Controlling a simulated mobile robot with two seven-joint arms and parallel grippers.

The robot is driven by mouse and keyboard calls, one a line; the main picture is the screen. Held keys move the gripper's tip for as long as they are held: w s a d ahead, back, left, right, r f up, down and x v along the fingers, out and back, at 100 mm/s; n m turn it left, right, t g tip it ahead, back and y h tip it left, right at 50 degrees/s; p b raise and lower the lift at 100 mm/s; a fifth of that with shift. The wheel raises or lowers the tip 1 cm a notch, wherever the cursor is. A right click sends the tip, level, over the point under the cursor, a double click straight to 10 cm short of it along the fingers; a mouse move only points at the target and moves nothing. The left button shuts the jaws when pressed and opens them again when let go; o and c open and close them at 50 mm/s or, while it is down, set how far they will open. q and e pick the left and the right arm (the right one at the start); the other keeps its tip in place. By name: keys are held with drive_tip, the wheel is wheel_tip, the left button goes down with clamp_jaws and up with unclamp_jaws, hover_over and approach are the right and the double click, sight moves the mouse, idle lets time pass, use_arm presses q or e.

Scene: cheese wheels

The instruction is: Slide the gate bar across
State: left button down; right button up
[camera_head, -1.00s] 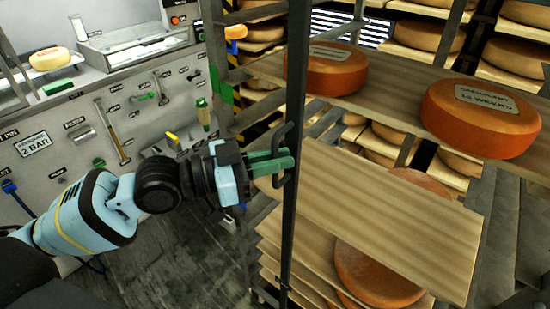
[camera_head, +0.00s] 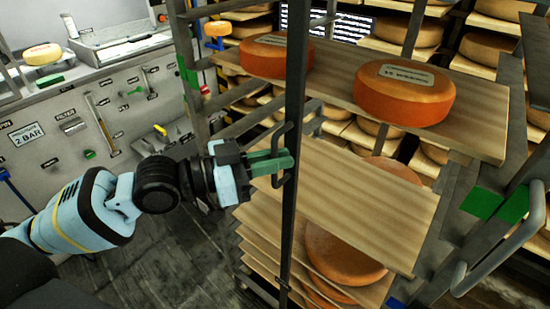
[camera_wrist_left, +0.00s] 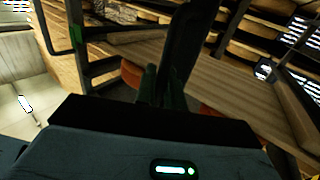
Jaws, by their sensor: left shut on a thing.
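The gate bar (camera_head: 296,90) is a dark upright bar in front of the cheese rack, a little right of the middle in the head view. It has a dark loop handle (camera_head: 279,140) on its left side. My left gripper (camera_head: 272,163) has green fingers and is shut on this handle. In the left wrist view, the fingers (camera_wrist_left: 160,88) meet the dark handle and bar (camera_wrist_left: 187,40), with the exact contact in shadow. The bar stands across the front of the shelves, left of the orange cheese wheel (camera_head: 405,98). My right gripper is not in view.
Another cheese wheel (camera_head: 262,56) sits on the upper shelf, partly behind the bar. A bare wooden board (camera_head: 370,205) juts out below. A grey curved handle (camera_head: 500,255) and green marking (camera_head: 483,203) are at the right. A tool panel (camera_head: 70,150) stands at the left.

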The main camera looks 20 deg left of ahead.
use_arm(q)
drive_tip(key=shift+s+d, duration=0.15)
idle(0.3)
drive_tip(key=c, duration=1.8)
unclamp_jaws()
drive_tip(key=shift+c, duration=0.2)
drive_tip(key=shift+o, duration=1.2)
drive_tip(key=shift+d, duration=0.2)
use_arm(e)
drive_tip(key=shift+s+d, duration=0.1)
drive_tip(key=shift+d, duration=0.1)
use_arm(q)
drive_tip(key=shift+a, duration=0.2)
